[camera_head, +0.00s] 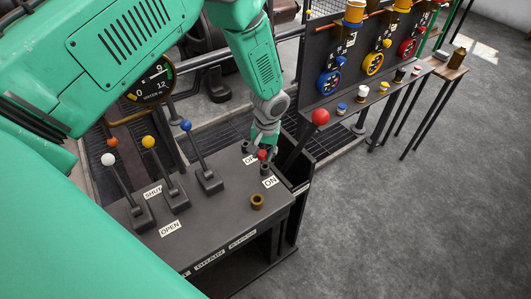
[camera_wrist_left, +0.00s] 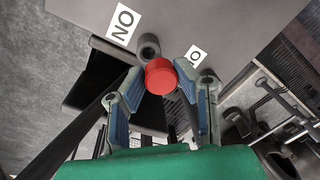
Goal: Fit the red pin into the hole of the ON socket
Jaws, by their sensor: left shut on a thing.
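The red pin (camera_head: 263,155) is held between the fingertips of my left gripper (camera_head: 265,146), over the right side of the dark console top. The pin's round red head (camera_wrist_left: 161,78) shows between both fingers of the left gripper (camera_wrist_left: 160,80) in the left wrist view. The ON socket (camera_head: 265,169) is a short dark cylinder just below the pin in the head view, beside the ON label (camera_head: 270,182). In the wrist view the socket (camera_wrist_left: 149,45) shows just beyond the pin, which overlaps it slightly. The pin's lower end is hidden. My right gripper is out of view.
A second dark socket (camera_head: 247,146) stands behind the ON socket. A brown ring (camera_head: 257,201) sits near the console's front. Levers with white (camera_head: 108,160), yellow (camera_head: 148,142) and blue (camera_head: 186,125) knobs stand left.

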